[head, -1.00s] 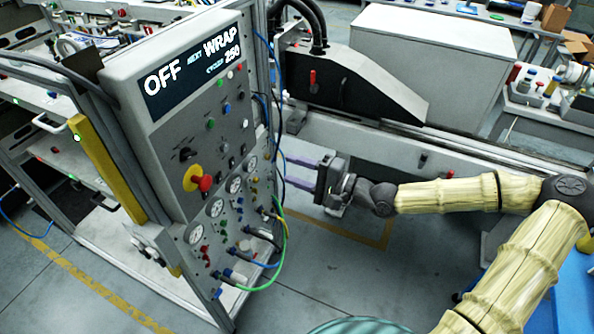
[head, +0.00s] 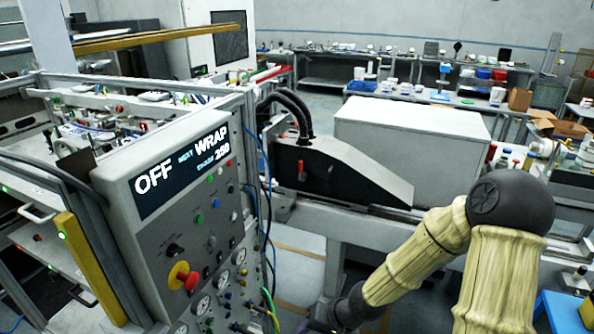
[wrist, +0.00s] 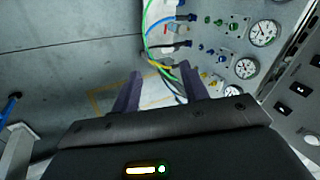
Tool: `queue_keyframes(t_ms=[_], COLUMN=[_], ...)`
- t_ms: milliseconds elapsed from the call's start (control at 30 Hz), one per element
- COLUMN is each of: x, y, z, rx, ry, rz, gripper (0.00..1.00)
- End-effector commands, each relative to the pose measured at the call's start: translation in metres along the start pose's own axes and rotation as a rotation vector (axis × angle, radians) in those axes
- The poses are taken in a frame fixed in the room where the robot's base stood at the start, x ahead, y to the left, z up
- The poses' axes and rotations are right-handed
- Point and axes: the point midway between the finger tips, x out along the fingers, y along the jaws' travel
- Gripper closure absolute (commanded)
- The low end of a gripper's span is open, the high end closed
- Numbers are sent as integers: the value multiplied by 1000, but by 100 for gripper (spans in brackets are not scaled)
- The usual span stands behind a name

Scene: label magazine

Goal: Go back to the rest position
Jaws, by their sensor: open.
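My gripper (wrist: 163,92) is open in the wrist view, its two purple fingers apart with nothing between them. Beyond the fingers are the floor and green, blue and yellow hoses. In the head view most of my gripper is hidden at the bottom edge, below my bent arm. The control panel (head: 213,242) stands to its left, with a display reading OFF and NEXT WRAP, a red knob on a yellow base, and gauges. The panel also shows at the right of the wrist view (wrist: 270,70), apart from the fingers.
A black machine cover (head: 340,172) with thick hoses and a pale cabinet (head: 410,145) stand behind my arm. A metal rail frame (head: 350,225) runs in front of them. A blue surface (head: 562,312) is at lower right. Benches with bins line the back.

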Motion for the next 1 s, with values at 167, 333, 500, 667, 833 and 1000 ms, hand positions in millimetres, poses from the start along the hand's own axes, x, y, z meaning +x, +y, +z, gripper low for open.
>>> queue_keyframes(t_ms=[167, 333, 500, 667, 833, 1000], x=[-35, -79, -125, -157, -168, -168], y=[32, 49, 52, 47, 44, 45], z=[3, 6, 16, 28, 35, 35], rx=[-97, -151, -177, -186, -188, -188], ry=[13, 27, 46, 60, 61, 59], rz=[232, 387, 470, 480, 470, 470], gripper=[56, 56, 56, 56, 56, 56])
